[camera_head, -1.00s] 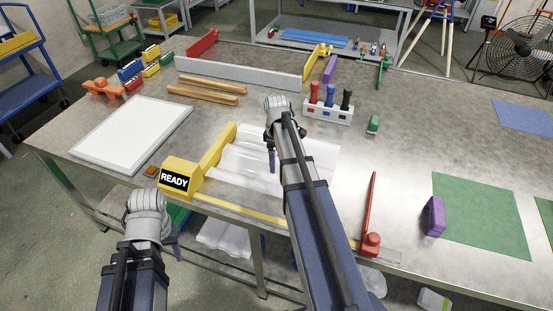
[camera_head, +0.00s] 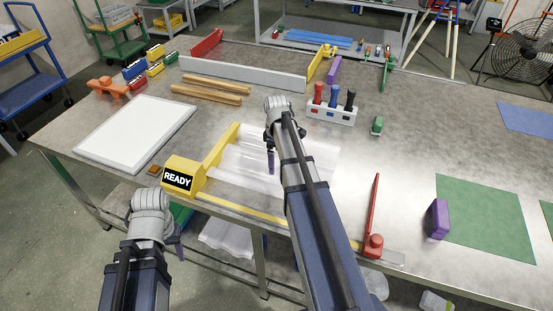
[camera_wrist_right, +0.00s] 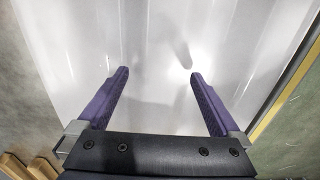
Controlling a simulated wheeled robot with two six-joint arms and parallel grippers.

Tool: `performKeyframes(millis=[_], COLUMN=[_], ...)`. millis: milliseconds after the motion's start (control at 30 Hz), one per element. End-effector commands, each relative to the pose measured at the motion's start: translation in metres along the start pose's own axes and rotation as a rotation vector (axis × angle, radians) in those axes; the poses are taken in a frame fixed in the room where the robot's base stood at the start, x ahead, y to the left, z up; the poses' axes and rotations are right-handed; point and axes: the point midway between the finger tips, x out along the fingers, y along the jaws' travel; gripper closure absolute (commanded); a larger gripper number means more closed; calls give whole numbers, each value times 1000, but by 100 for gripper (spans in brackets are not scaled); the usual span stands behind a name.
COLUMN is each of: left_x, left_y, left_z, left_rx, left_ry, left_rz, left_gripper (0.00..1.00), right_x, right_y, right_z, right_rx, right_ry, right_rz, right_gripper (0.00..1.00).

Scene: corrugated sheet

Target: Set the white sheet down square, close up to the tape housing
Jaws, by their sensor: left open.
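The white sheet (camera_head: 312,160) is translucent and ribbed, and lies on the bench under my right arm. It fills most of the right wrist view (camera_wrist_right: 160,40). Its left side is beside the yellow bar of the tape housing (camera_head: 184,176), which carries a READY sign; I cannot tell if they touch. My right gripper (camera_head: 271,165) is over the sheet; in its wrist view its purple fingers (camera_wrist_right: 158,72) are wide apart with nothing between them. My left gripper (camera_head: 177,240) is open and empty off the bench's front edge. My right arm hides part of the sheet.
A yellow strip (camera_head: 240,210) runs along the front edge to a red arm (camera_head: 374,220). A white panel (camera_head: 135,133) lies at left. A tool holder (camera_head: 331,113) and a grey rail (camera_head: 240,74) stand behind. A purple block (camera_head: 437,219) stands by a green mat (camera_head: 490,218).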

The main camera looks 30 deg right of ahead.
Motion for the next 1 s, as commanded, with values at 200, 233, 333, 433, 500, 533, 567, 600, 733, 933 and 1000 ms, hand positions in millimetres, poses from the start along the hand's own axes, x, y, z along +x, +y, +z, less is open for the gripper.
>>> performKeyframes(millis=[200,233,333,433,500,533,567,600,733,933,1000], left_x=[-1,-2,-6,-14,-21,-24,-28,-33,-51,-74,-77], left_y=[0,0,-1,-1,-2,-2,-3,-3,-5,-7,-7], left_z=[0,0,0,1,1,1,2,2,3,4,4], left_rx=[0,0,0,0,0,0,0,0,0,0,0], left_ry=[0,0,0,0,0,0,0,0,0,0,0], left_rz=[0,0,0,0,0,0,0,0,0,0,0], left_gripper=[50,50,50,50,50,50,50,50,50,50,50], right_x=[-1,-2,-6,-14,-21,-24,-28,-33,-51,-74,-78], right_y=[0,0,0,0,0,0,0,0,0,0,0], right_z=[0,0,0,0,0,0,0,0,0,0,0], right_rx=[0,0,0,0,0,0,0,0,0,0,0], right_ry=[0,0,0,0,0,0,0,0,0,0,0], right_rz=[0,0,0,0,0,0,0,0,0,0,0], right_gripper=[0,0,0,0,0,0,0,0,0,0,0])
